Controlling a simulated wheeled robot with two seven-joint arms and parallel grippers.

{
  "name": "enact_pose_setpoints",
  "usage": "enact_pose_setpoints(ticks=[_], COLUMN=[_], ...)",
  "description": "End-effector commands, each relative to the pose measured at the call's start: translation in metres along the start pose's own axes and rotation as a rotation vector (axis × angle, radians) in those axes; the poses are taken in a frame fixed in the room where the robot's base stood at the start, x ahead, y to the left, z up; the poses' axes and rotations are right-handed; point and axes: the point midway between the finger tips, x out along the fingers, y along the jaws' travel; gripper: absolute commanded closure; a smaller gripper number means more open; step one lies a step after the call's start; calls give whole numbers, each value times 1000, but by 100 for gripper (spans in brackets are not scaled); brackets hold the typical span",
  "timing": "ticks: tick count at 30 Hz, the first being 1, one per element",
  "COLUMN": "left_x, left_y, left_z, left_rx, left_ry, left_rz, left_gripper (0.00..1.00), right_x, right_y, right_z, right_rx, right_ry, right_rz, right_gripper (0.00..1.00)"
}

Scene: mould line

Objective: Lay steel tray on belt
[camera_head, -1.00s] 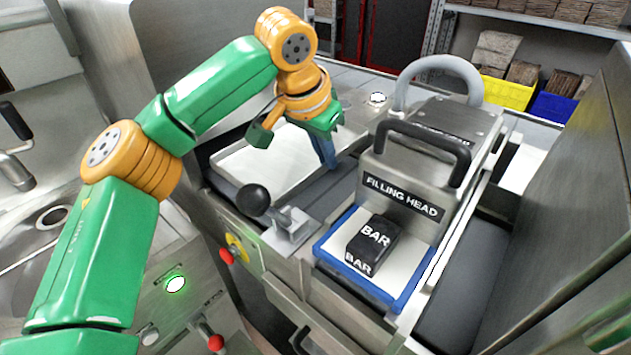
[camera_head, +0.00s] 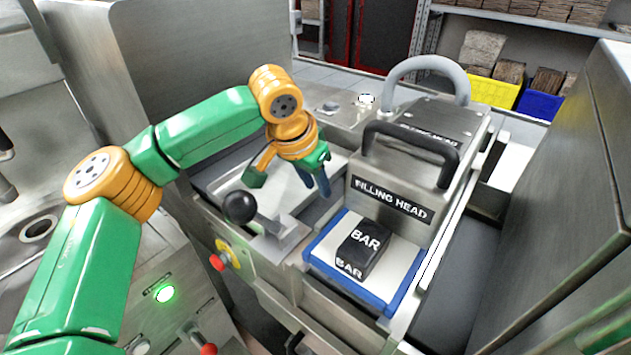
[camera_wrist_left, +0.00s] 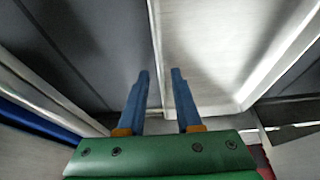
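The pale steel tray (camera_head: 283,192) lies flat in a recess of the machine top behind the black-knobbed lever; it also shows in the left wrist view (camera_wrist_left: 208,45). My left gripper (camera_head: 315,190) points down at the tray's right edge. In the left wrist view my two blue fingers (camera_wrist_left: 160,75) stand apart, with the tray's raised rim running between them and clear gaps beside it. I cannot tell how deep they reach over the rim. A dark grey strip (camera_wrist_left: 65,60), possibly the belt, lies beside the tray. My right gripper is not in view.
The filling head (camera_head: 395,200) with its black handle stands right of the gripper. A blue-edged tray (camera_head: 345,287) holding a black BAR block (camera_head: 362,245) is in front of it. A lever with a black knob (camera_head: 240,207) rises close before the steel tray.

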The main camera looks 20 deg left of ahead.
Motion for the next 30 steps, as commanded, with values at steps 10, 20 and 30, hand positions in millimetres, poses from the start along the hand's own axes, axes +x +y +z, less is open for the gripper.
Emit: enact_pose_setpoints(ticks=[10,20,30], left_x=[-65,-122,-123], left_y=[0,0,0], left_z=[-2,-2,-1], left_rx=[1,0,0], left_ry=[5,1,-1], left_rz=[0,-1,-1], left_gripper=[67,67,67], right_x=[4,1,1], right_y=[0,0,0], right_z=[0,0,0], right_rx=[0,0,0], right_ry=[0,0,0], right_rz=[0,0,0], right_gripper=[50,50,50])
